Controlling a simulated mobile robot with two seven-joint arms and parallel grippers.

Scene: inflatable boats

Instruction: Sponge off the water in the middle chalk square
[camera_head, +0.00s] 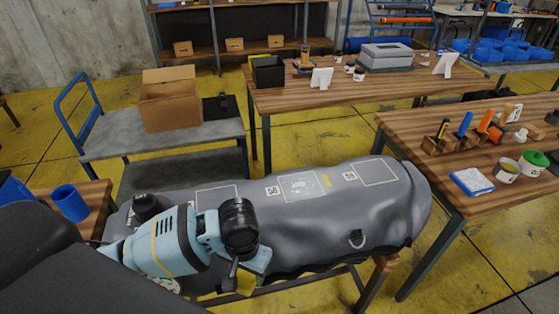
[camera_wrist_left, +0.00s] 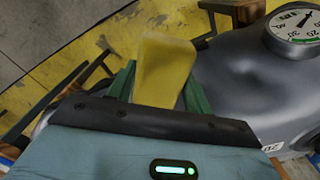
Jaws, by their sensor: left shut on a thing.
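The grey inflatable tube (camera_head: 330,215) lies across the front on a wooden stand. Chalk squares are drawn along its top. The middle chalk square (camera_head: 301,187) has pale wet spots inside it, beside a label and a small yellow strip. My left gripper (camera_head: 254,270) is at the near side of the tube, left of and below the middle square. In the left wrist view, its green fingers are shut on a yellow sponge (camera_wrist_left: 164,72), held apart from the tube. In the head view the sponge is mostly hidden. My right gripper is out of view.
A left square (camera_head: 216,194) and a right square (camera_head: 375,173) flank the middle one. A round dial gauge (camera_wrist_left: 294,24) sits on the tube. A blue cup (camera_head: 70,203) stands on the left table. Wooden benches with tools stand behind and right. The air above the tube's right half is free.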

